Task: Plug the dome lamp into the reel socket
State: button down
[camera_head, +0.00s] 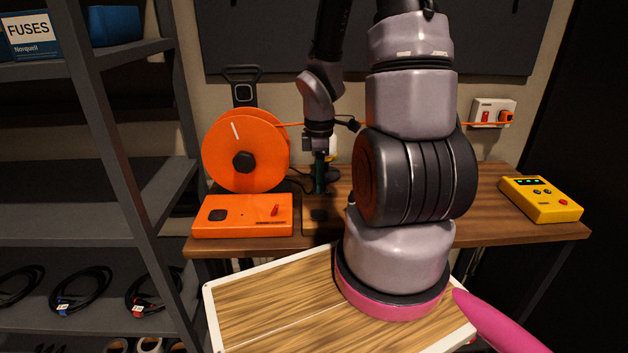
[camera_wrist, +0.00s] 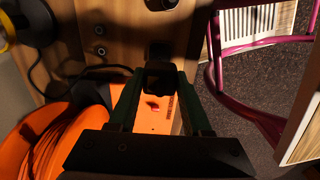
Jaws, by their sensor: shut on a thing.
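My gripper (camera_head: 320,185) is above the desk, just right of the orange reel (camera_head: 245,150) and its orange box. In the wrist view my gripper (camera_wrist: 158,90) is shut on a small black plug (camera_wrist: 160,77). The orange reel box (camera_head: 242,216) has a dark square socket (camera_head: 217,216) on its left and a red switch (camera_head: 275,211) on its right. The plug is apart from this socket. A lamp, partly hidden behind my gripper, seems to stand on a dark base (camera_head: 325,175); its yellow-rimmed part shows in the wrist view (camera_wrist: 6,32).
A yellow device (camera_head: 541,199) sits at the desk's right end. An orange cable runs to a wall outlet (camera_head: 492,114). A metal shelf (camera_head: 120,195) stands left. A white-rimmed wooden tray (camera_head: 270,310) is in front, and my arm hides the middle of the desk.

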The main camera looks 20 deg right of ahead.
jog(key=shift+r, duration=0.65)
notch_tip(320, 180, up, 4)
jog(key=f, duration=0.1)
send_over(218, 214)
notch_tip(218, 214, down, 8)
jog(key=shift+s+a+r, duration=0.1)
jog(key=shift+r, duration=0.15)
jog(key=shift+f, duration=0.5)
jog(key=shift+f, duration=0.15)
jog(key=shift+f, duration=0.75)
jog(key=shift+f, duration=0.55)
dwell(0.7)
jog(key=shift+c, duration=1.3)
grip_release()
